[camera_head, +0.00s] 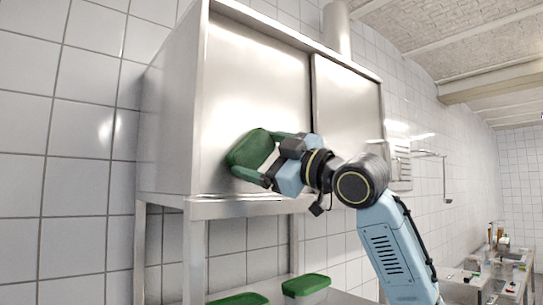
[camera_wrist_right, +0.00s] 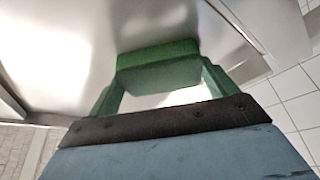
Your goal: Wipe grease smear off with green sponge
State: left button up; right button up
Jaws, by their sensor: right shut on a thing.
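The green sponge (camera_head: 250,149) is a thick block held against or very close to the left sliding door of the steel cabinet (camera_head: 262,85). My right gripper (camera_head: 262,160) is shut on the sponge, with its green fingers on either side of it. In the right wrist view the sponge (camera_wrist_right: 158,68) sits between the fingertips, in front of the shiny metal door (camera_wrist_right: 60,60). I cannot make out a grease smear; the door shows only bright reflections. My left gripper is not in view.
The cabinet stands on steel legs (camera_head: 195,255) against a white tiled wall (camera_head: 60,150). Two green-topped containers (camera_head: 306,285) (camera_head: 240,299) are below it. A cluttered counter (camera_head: 500,270) is at the far right. A hooked rail (camera_head: 445,175) is on the wall.

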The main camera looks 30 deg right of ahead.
jog(key=shift+a, duration=0.55)
jog(key=shift+d+r, duration=0.1)
jog(key=shift+d, duration=5.3)
jog(key=shift+a, duration=5.4)
jog(key=shift+s, duration=0.55)
jog(key=shift+s+d+b, duration=0.15)
jog(key=shift+s+b, duration=0.1)
jog(key=shift+s, duration=0.95)
jog(key=shift+s+d+b, duration=0.1)
jog(key=shift+s+b, duration=0.15)
jog(key=shift+s, duration=0.95)
